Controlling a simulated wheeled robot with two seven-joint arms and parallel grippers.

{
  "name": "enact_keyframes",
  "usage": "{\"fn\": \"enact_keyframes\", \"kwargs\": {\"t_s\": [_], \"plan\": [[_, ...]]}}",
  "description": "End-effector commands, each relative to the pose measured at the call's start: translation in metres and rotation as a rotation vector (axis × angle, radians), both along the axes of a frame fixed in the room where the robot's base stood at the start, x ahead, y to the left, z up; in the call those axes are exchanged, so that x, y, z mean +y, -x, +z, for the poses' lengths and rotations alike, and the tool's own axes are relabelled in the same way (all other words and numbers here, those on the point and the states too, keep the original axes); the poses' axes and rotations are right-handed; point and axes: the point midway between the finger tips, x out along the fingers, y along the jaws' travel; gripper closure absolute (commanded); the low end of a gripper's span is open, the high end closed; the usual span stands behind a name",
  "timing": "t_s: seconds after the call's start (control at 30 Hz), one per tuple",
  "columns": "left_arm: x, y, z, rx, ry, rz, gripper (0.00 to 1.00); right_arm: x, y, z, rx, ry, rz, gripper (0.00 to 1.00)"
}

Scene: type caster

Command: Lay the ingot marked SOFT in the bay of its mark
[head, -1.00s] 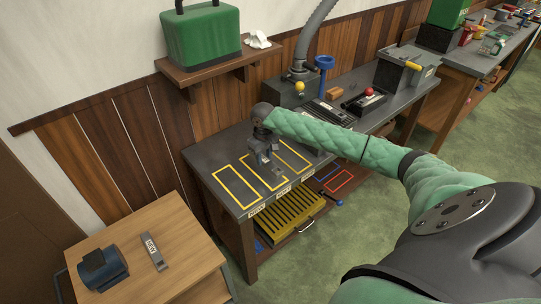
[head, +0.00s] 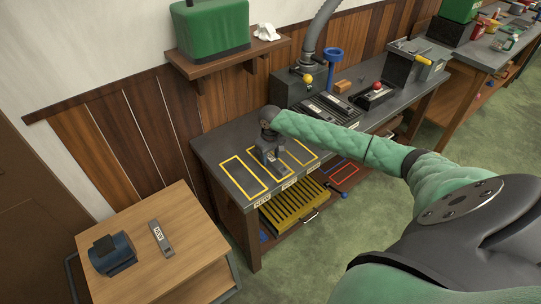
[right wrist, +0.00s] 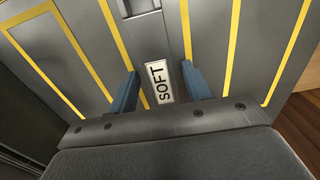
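The grey ingot marked SOFT (right wrist: 160,82) lies in the right wrist view between two yellow lines, apparently in the middle bay (head: 289,180) on the grey bench. Its label faces up. My right gripper (right wrist: 162,88) has its two blue fingers apart, one on each side of the ingot. A strip of yellow line shows between the left finger and the ingot. In the head view my right gripper (head: 270,160) is low over the middle bay and hides most of the ingot. My left gripper is not in view.
A left bay (head: 262,187) and a right bay (head: 313,158) flank the middle one and look empty. A wooden table (head: 190,255) at lower left holds an ingot marked NEW (head: 161,238) and a blue device (head: 112,253). A yellow slatted tray (head: 290,208) sits under the bench.

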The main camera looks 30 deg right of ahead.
Motion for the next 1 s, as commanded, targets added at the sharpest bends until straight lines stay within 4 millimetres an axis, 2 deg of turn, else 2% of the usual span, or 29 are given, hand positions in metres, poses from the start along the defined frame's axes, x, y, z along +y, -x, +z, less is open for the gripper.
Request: {"fn": "enact_keyframes", "kwargs": {"t_s": [0.3,0.47,0.6,1.0], "plan": [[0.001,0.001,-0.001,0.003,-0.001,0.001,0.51,0.000,0.000,0.001,-0.001,0.000,0.000,0.46],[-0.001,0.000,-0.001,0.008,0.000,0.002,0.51,0.000,-0.001,0.009,-0.003,-0.001,0.000,0.46],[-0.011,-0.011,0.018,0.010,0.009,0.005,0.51,-0.001,-0.001,0.027,-0.004,0.000,0.001,0.46],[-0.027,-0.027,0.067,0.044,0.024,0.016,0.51,-0.001,-0.001,0.094,-0.003,0.000,0.001,0.46]]}}
